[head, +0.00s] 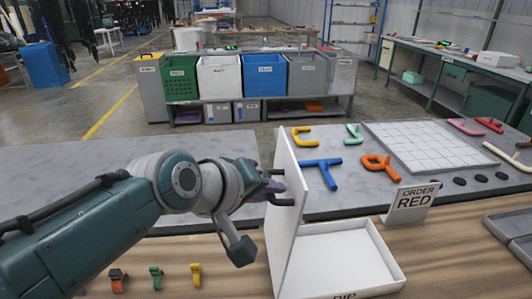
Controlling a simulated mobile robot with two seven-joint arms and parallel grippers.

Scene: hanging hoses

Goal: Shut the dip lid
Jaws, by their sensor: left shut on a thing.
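The dip lid (291,155) is a white panel that stands upright, open, at the left side of the white dip tray (388,279). A dark handle (285,202) is on the lid's left face. The tray's inside shows bare and white, and its front label is cut off by the bottom edge. My left gripper (268,190) reaches in from the left and is shut on the handle. Its fingertips are small and partly hard to make out against the handle. My right gripper is out of view.
Coloured hose pieces, including a blue one (322,174) and an orange one (381,167), lie behind the tray. A sign reading "ORDER RED" (412,203) stands to its right. Small coloured clips (156,277) lie at the front left. A white grid board (431,146) is farther back.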

